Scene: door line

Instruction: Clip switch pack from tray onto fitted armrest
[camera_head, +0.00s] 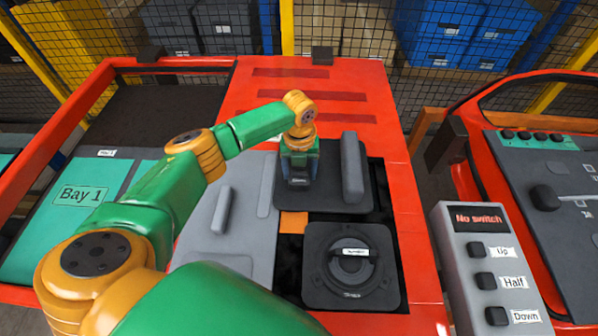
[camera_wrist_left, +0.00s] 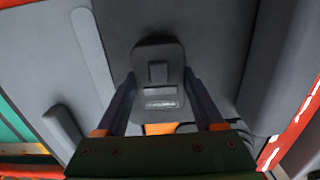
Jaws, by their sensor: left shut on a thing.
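My left gripper (camera_head: 298,178) reaches over the dark grey armrest panel (camera_head: 337,200) on the door, left of its raised bar (camera_head: 352,168). In the left wrist view my left gripper (camera_wrist_left: 158,84) is shut on the switch pack (camera_wrist_left: 158,58), a flat dark grey plate with a small raised rocker and a pale label. Its fingers lie along the plate's two sides. In the head view the gripper mostly hides the pack. I cannot tell whether the pack touches the panel beneath. I cannot make out the tray for certain. My right gripper is not in view.
A round speaker unit (camera_head: 350,264) sits below the armrest, with an orange patch (camera_head: 293,222) beside it. A grey console (camera_head: 490,265) at right reads "No switch" and has Up, Half and Down buttons. Teal Bay 1 mats (camera_head: 62,225) lie at left. Red door edging (camera_head: 400,200) surrounds the panels.

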